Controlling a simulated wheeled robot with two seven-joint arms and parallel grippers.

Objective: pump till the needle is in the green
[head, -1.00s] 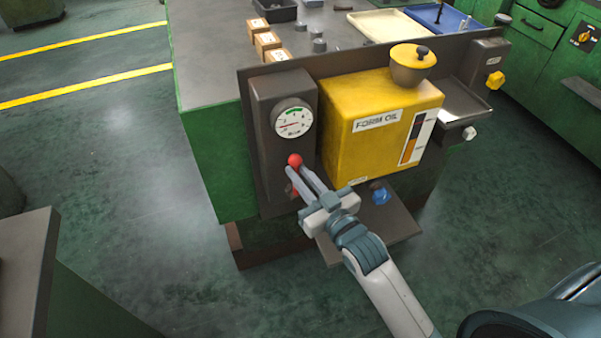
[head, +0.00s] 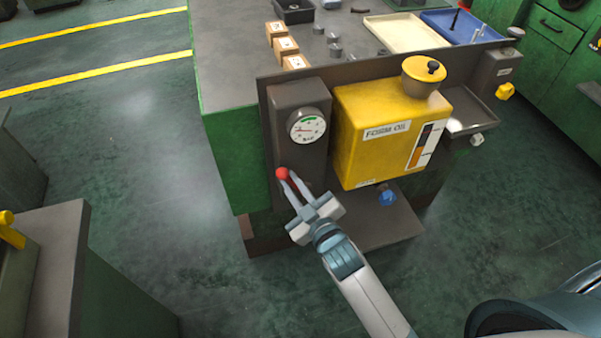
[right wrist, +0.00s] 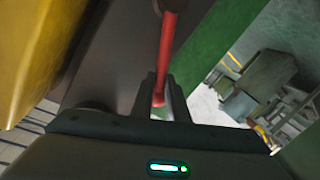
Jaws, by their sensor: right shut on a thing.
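The round white pressure gauge (head: 308,126) is on a dark grey housing (head: 285,98). Its green arc is at the top of the dial, and the thin needle seems to point left, outside the green. A red pump lever with a round red knob (head: 282,173) sticks out below the gauge. My right gripper (head: 289,181) is shut on the lever near its knob end. In the right wrist view the red lever (right wrist: 166,55) runs down between the fingers. My left gripper is not in view.
A yellow form oil tank (head: 385,135) with a yellow cup (head: 425,75) stands right of the gauge housing. A blue knob (head: 387,197) sits under the tank above a grey shelf (head: 385,228). Small boxes and trays lie on the bench. Open floor lies to the left.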

